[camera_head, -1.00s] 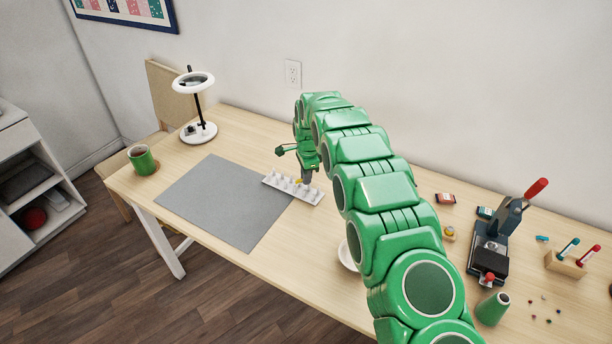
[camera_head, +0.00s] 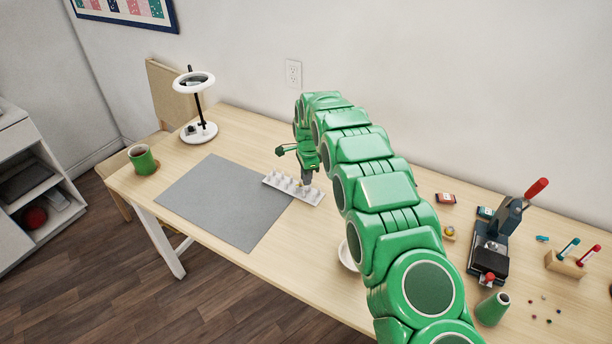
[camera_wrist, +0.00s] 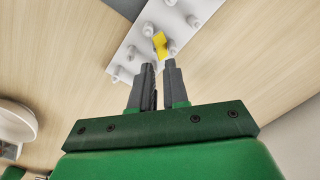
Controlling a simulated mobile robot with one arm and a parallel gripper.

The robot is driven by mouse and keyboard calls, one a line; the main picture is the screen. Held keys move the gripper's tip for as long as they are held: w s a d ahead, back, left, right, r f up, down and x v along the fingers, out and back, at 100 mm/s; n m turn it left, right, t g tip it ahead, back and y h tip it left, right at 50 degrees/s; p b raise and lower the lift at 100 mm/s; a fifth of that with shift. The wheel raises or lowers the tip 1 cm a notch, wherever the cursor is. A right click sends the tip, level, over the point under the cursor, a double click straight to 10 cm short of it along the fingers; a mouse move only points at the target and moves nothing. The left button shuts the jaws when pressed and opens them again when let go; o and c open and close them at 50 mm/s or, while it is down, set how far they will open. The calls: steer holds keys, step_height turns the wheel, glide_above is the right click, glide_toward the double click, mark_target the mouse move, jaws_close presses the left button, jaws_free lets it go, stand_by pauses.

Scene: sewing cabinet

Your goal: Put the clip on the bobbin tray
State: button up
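The bobbin tray (camera_head: 314,197) is a long white strip with rows of small white pegs. It lies on the table at the right edge of the grey mat. In the wrist view the tray (camera_wrist: 125,59) runs diagonally past my fingertips. The small yellow clip (camera_wrist: 160,44) shows over the tray among the pegs, right at and just beyond my fingertips. My gripper (camera_wrist: 159,63) points down at the tray, a narrow gap between its fingers. I cannot tell whether the tips still touch the clip. In the head view my gripper (camera_head: 307,184) is over the tray.
The grey mat (camera_head: 222,200) lies left of the tray. A green mug (camera_head: 143,160) and a ring lamp (camera_head: 199,130) stand at the left. A white dish (camera_head: 346,257) is partly behind my arm. A press (camera_head: 489,250) and a pen block (camera_head: 565,263) stand at the right.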

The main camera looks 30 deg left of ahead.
step_height(320, 180, up, 12)
steer(key=shift+d+r, duration=0.2)
steer(key=shift+d, duration=0.15)
steer(key=d+r+n, duration=0.1)
steer(key=d+r, duration=0.4)
steer(key=d, duration=0.4)
steer(key=d+r+n, duration=0.1)
steer(key=d+r, duration=0.4)
steer(key=d, duration=0.4)
steer(key=s+d+r+n+h, duration=0.1)
steer(key=s+d+r, duration=0.2)
steer(key=s+d, duration=0.35)
steer(key=s+d+r+n, duration=0.1)
steer(key=s+d+r, duration=0.2)
steer(key=d, duration=0.7)
steer(key=s+d+r+n+g, duration=0.1)
steer(key=s+d+r+n, duration=0.1)
steer(key=s+d, duration=1.15)
steer(key=s+d+f+n, duration=0.1)
steer(key=s+d+f, duration=0.1)
steer(key=s, duration=0.8)
steer(key=s+d+f+n+g, duration=0.1)
steer(key=s+d, duration=0.3)
steer(key=s, duration=0.7)
steer(key=shift+s+d+f, duration=0.15)
steer(key=shift+d+f, duration=0.2)
steer(key=shift+f, duration=0.05)
